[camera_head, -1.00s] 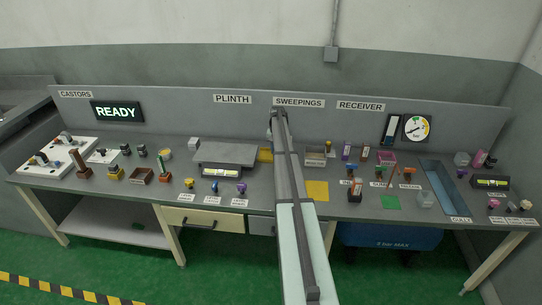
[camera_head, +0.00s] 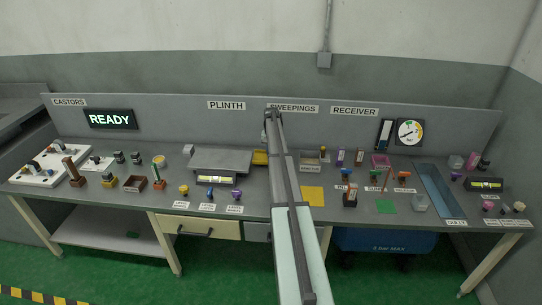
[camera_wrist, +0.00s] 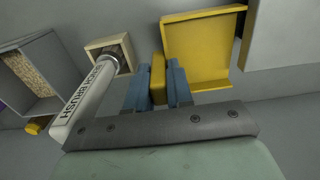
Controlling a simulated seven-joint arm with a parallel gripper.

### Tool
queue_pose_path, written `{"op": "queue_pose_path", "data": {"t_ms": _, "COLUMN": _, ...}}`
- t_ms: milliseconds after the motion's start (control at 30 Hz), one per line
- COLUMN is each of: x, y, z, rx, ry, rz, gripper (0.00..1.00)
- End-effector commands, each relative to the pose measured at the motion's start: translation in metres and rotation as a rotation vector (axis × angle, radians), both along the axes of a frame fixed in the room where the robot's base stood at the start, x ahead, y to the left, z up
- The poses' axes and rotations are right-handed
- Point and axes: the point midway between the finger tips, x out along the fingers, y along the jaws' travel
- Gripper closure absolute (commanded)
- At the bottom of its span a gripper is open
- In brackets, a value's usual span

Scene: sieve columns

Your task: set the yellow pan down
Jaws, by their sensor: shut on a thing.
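The yellow pan (camera_wrist: 203,45) shows in the wrist view as a shallow tray with raised rims, beyond and right of my fingers. My gripper (camera_wrist: 158,82) has its two blue fingers closed on a yellow bar, which looks like the pan's handle. In the head view the pan (camera_head: 260,157) shows as a small yellow piece right of the grey plinth (camera_head: 222,158), partly hidden by my arm. My fingers are hidden there. I cannot tell whether the pan touches the bench.
A grey bin (camera_wrist: 50,50) with grains is farther left. A flat yellow square (camera_head: 313,196) lies right of my arm.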

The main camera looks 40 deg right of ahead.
Motion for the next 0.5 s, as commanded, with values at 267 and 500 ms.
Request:
{"op": "queue_pose_path", "data": {"t_ms": 267, "x": 0.000, "y": 0.000, "z": 0.051, "rx": -0.001, "ry": -0.001, "rz": 0.000, "gripper": 1.00}}
{"op": "queue_pose_path", "data": {"t_ms": 500, "x": -0.019, "y": 0.024, "z": 0.075, "rx": 0.000, "ry": 0.000, "rz": 0.032, "gripper": 1.00}}
